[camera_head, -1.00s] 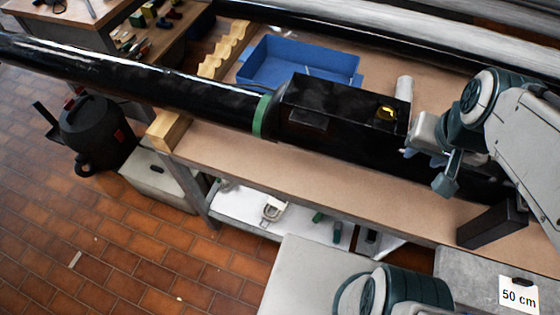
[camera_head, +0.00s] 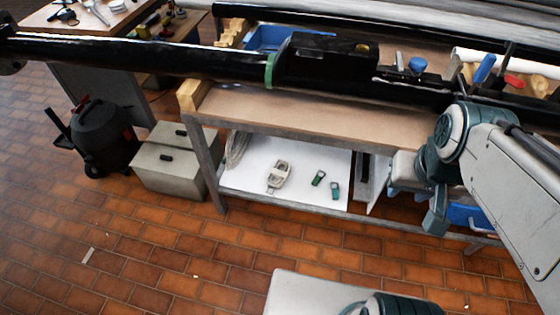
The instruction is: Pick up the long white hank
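On the white lower shelf (camera_head: 300,158) of the bench lies a small pale looped bundle (camera_head: 279,176), which looks like a hank. A longer whitish coil (camera_head: 236,150) lies at the shelf's left end, partly behind the bench leg. I cannot tell for sure which is the long white hank. My gripper (camera_head: 420,205) is at the right, in front of the bench's front edge and well to the right of both bundles. It points down and touches neither. Its fingertips are unclear from this angle, so its opening does not show.
Two small green-and-dark items (camera_head: 327,184) lie on the shelf right of the pale bundle. The bench top (camera_head: 310,115) and the black mast (camera_head: 150,57) are above. Grey boxes (camera_head: 175,162) and a black vacuum (camera_head: 103,135) stand left.

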